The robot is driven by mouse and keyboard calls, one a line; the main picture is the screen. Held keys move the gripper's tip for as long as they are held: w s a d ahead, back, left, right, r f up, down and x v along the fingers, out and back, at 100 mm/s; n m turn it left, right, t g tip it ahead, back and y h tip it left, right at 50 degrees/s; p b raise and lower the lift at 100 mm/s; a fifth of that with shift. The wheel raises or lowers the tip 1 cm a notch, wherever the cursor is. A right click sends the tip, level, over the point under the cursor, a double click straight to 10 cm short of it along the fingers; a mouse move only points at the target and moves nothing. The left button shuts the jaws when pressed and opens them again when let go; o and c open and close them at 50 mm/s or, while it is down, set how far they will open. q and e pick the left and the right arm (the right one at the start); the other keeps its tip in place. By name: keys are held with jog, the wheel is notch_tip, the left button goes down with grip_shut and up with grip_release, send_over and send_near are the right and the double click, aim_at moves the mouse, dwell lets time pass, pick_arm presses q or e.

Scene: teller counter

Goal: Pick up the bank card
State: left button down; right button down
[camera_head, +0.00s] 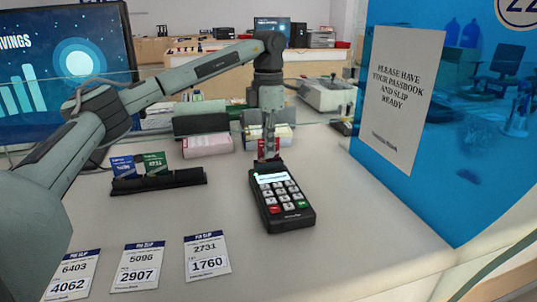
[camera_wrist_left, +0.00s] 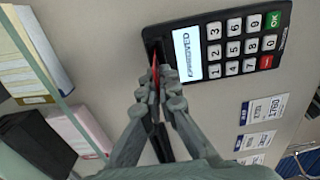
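A black card terminal (camera_head: 283,201) with a lit screen and keypad lies on the counter; it fills the upper right of the left wrist view (camera_wrist_left: 222,50). My left gripper (camera_head: 268,152) points down at the terminal's far end. In the left wrist view, its fingers (camera_wrist_left: 156,84) are closed on a thin red bank card (camera_wrist_left: 154,72), seen nearly edge-on at the terminal's slot end. How far the card sits in the slot is hidden. A blue card (camera_head: 123,166) and a green card (camera_head: 155,162) stand in a black holder (camera_head: 160,182). My right gripper is out of view.
Several PIN slips, one of them here (camera_head: 207,256), lie along the front left of the counter. Slip stacks (camera_head: 206,145) stand behind the holder. A blue panel with a paper notice (camera_head: 398,97) borders the right. The counter right of the terminal is clear.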

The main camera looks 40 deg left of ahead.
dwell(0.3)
